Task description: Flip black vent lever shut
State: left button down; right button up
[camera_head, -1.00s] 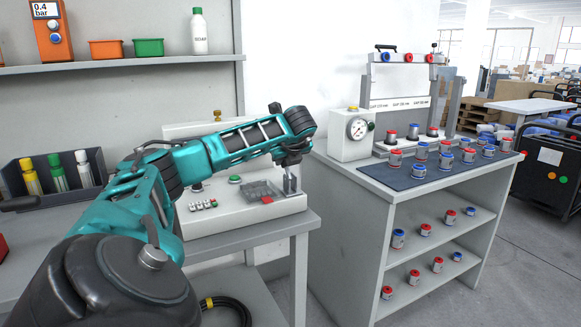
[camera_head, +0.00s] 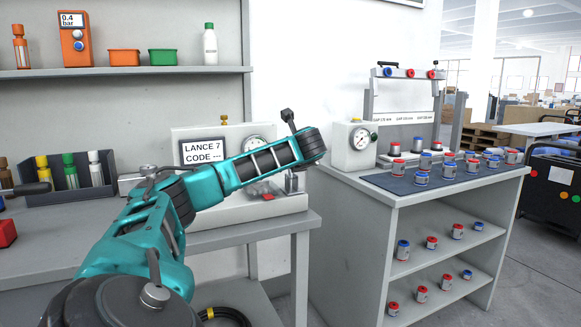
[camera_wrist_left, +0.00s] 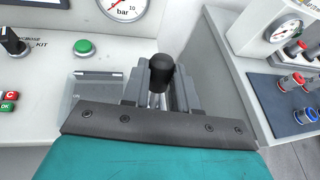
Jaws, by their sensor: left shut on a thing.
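The black vent lever (camera_wrist_left: 161,70) shows in the left wrist view as a rounded black knob on a pale stem, between my grey gripper fingers. My left gripper (camera_wrist_left: 160,98) is shut on it, low on the stem; the knob stands clear above the fingers. In the head view my left gripper (camera_head: 291,183) is at the right end of the white test unit (camera_head: 240,211), under my teal forearm. The lever is too hidden there to tell its angle. My right gripper is in neither view.
Near the lever are a pressure gauge (camera_wrist_left: 124,8), a green button (camera_wrist_left: 83,47) and a grey recessed tray (camera_wrist_left: 95,85). The right-hand bench holds another gauge (camera_head: 361,138) and several red and blue capped parts on a dark mat (camera_head: 383,183). A gap separates the benches.

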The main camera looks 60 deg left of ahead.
pick_arm(q)
jog(key=shift+d+b, duration=0.1)
jog(key=shift+b, duration=0.2)
jog(key=c, duration=0.9)
grip_release()
jog(key=shift+d, duration=0.1)
jog(key=shift+f+p+v, duration=0.2)
jog(key=shift+p+v, duration=0.15)
jog(key=shift+v, duration=6.05)
jog(key=shift+d, duration=0.1)
